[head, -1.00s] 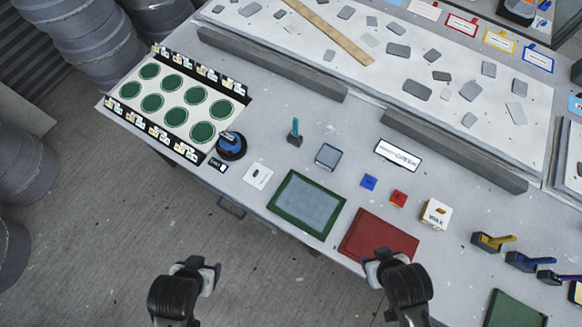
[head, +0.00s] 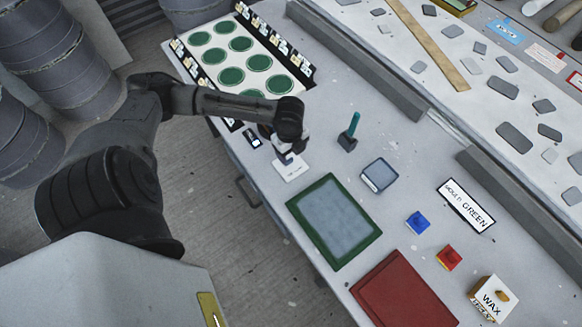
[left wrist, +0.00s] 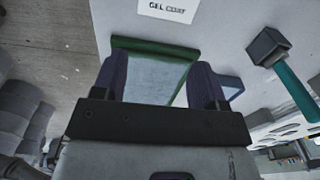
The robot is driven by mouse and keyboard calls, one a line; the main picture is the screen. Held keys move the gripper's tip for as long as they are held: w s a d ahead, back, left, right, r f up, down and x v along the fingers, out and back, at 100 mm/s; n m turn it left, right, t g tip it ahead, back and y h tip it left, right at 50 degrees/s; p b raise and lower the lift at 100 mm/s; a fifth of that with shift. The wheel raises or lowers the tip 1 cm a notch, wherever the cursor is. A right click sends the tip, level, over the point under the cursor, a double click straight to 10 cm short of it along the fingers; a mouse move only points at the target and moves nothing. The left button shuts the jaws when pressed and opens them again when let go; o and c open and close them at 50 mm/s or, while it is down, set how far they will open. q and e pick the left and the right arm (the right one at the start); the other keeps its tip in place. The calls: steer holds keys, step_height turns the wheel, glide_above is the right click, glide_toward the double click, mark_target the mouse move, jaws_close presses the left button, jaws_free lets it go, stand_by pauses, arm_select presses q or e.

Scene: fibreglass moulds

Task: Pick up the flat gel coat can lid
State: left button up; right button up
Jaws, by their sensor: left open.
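My left gripper (head: 288,155) is open and points down over the bench beside a white card (head: 290,170). In the left wrist view its two dark fingers (left wrist: 160,80) are apart, with nothing between them. The card, printed "GEL COAT" (left wrist: 168,10), shows at the top of that view. My right gripper is not in view.
A board with green discs (head: 230,75) lies behind. A red panel (head: 400,292) and wax box (head: 492,298) are at right.

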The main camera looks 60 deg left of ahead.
arm_select(q)
steer(key=a+f+b, duration=0.1)
steer(key=a, duration=0.3)
glide_above(288, 160)
step_height(288, 160, down, 6)
steer(key=shift+d+f+b, duration=0.1)
steer(key=shift+f+b, duration=0.1)
steer(key=shift+b, duration=0.2)
steer(key=shift+f, duration=1)
steer(key=shift+w+f+b, duration=0.1)
steer(key=shift+f+b, duration=0.3)
steer(key=shift+f, duration=1.8)
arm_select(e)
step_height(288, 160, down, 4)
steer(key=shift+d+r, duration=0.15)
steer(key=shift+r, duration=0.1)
arm_select(q)
steer(key=shift+c, duration=1.3)
steer(key=c, duration=0.7)
steer(key=shift+c, duration=0.2)
